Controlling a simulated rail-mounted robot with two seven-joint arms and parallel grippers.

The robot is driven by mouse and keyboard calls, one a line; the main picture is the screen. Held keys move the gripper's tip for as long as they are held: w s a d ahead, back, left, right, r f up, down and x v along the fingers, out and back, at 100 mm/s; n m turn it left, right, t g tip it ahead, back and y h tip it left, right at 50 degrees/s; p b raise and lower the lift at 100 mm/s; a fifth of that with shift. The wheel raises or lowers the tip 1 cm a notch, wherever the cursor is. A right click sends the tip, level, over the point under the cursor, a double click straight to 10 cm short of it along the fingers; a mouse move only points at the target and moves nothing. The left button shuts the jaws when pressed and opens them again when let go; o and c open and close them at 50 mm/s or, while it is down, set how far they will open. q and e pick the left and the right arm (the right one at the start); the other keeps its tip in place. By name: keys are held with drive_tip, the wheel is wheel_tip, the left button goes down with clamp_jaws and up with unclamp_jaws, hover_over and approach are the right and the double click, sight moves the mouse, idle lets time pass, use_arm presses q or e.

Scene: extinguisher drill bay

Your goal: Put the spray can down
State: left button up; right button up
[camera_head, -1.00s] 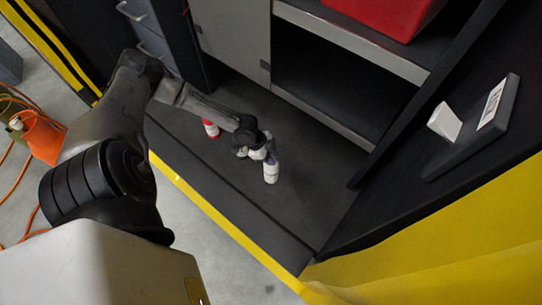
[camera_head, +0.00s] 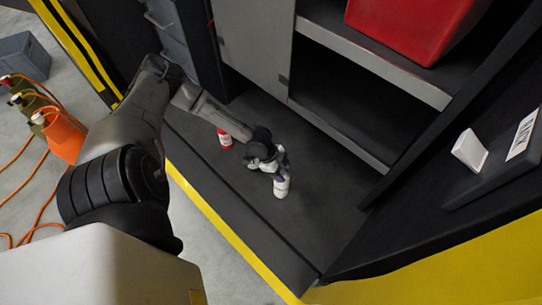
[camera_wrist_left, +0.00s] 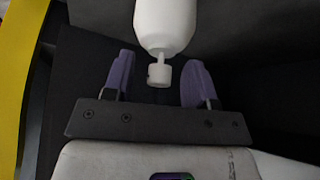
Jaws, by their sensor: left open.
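The white spray can (camera_head: 281,187) stands upright on the dark floor of the bay in the head view. My left gripper (camera_head: 279,168) is at its top end. In the left wrist view the white can (camera_wrist_left: 166,22) shows at the top, with its narrow nozzle end toward me. The purple fingers of my left gripper (camera_wrist_left: 158,82) are spread apart, one on each side of the nozzle, with a gap on both sides. The can's far end is cut off in the wrist view. My right gripper is not in view.
A red can with a white part (camera_head: 225,138) stands left of my gripper, close to my forearm. A grey cabinet panel (camera_head: 257,45) and shelf (camera_head: 380,57) with a red container (camera_head: 412,22) stand behind. Dark floor right of the can is clear.

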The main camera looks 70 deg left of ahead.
use_arm(q)
drive_tip(key=p+v, duration=0.3)
drive_tip(key=v, duration=1)
drive_tip(key=s+d+f, duration=0.1)
drive_tip(key=s+d, duration=0.1)
drive_tip(key=d, duration=1.2)
drive_tip(key=s+d+f, duration=0.1)
drive_tip(key=s+d, duration=0.1)
drive_tip(key=d, duration=1.2)
drive_tip(key=s+a+n+y, duration=0.1)
drive_tip(key=n, duration=0.1)
drive_tip(key=s+a+n+y, duration=0.1)
drive_tip(key=n, duration=0.1)
drive_tip(key=s+a+n+y, duration=0.1)
drive_tip(key=shift+s+a+r+n, duration=0.2)
drive_tip(key=shift+a+r+n, duration=0.05)
drive_tip(key=shift+r+n, duration=0.15)
drive_tip(key=shift+o, duration=1.4)
drive_tip(key=shift+s+a+n+g+y, duration=0.3)
drive_tip(key=shift+s+a+g+y, duration=0.05)
drive_tip(key=shift+s+g+y, duration=0.05)
drive_tip(key=o, duration=0.5)
